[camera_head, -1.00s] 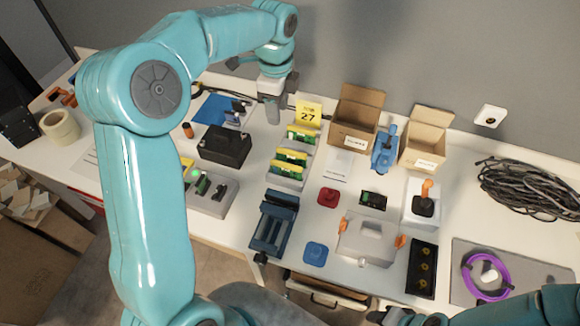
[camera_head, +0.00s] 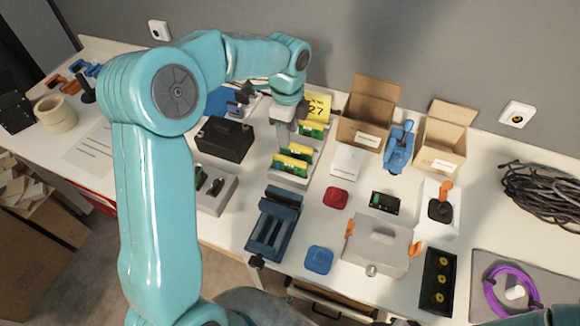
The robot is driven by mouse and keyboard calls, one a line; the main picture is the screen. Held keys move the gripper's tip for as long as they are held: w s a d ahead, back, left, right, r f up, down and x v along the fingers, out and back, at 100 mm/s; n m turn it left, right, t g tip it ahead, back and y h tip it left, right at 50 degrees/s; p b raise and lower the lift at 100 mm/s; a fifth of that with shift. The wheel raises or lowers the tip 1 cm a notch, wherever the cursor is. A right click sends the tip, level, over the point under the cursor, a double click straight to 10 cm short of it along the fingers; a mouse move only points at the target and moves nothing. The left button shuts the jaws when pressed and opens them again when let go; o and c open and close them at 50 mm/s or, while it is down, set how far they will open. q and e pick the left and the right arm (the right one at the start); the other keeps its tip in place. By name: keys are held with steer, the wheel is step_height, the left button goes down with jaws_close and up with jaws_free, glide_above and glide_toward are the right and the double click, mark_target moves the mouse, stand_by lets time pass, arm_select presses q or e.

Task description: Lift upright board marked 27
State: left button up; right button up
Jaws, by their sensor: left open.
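A yellow card marked 27 (camera_head: 318,107) stands at the back of a light grey rack (camera_head: 288,178). Close in front of the card a green board (camera_head: 312,130) stands upright, partly hidden by my gripper. More green boards with yellow top edges (camera_head: 293,159) stand upright nearer the front of the rack. My left gripper (camera_head: 284,143) points down over the rack's left side, just left of the rear board. It is open, with nothing seen between its fingers. I cannot tell if it touches a board. My right gripper is not in view.
A black box (camera_head: 224,139) stands left of the rack, and a white box (camera_head: 346,161) lies to its right. Open cartons (camera_head: 366,112) and a blue device (camera_head: 399,148) stand behind right.

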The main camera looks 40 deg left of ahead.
mark_target(290, 159)
arm_select(q)
step_height(290, 159, down, 6)
steer(key=shift+r, duration=0.1)
steer(key=f, duration=0.5)
steer(key=shift+d+f+p, duration=0.2)
steer(key=shift+d+p, duration=0.1)
steer(key=shift+p, duration=0.1)
jaws_close()
